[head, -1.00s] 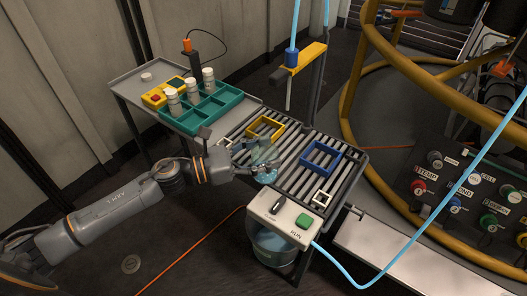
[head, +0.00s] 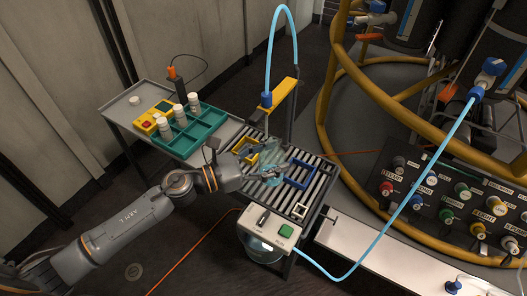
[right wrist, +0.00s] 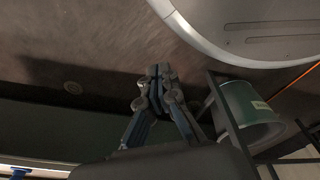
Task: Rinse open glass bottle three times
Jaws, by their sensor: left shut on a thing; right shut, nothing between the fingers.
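My left gripper (head: 262,172) is shut on a clear, blue-tinted glass bottle (head: 271,156) over the slatted rack, between the yellow square frame (head: 243,147) and the blue square frame (head: 302,177). The bottle looks roughly upright; I cannot tell whether its base touches the slats. A white control box (head: 265,224) with a green RUN button (head: 286,231) is at the rack's front. My right gripper (right wrist: 155,82) is shut and empty in the right wrist view.
A grey side table (head: 127,113) holds a teal tray (head: 200,135) with white-capped vials and a yellow device (head: 150,121). A bucket (right wrist: 250,110) stands under the rack. An orange cable (head: 190,250) crosses the floor. Yellow rails and a connector panel (head: 440,200) stand at the right.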

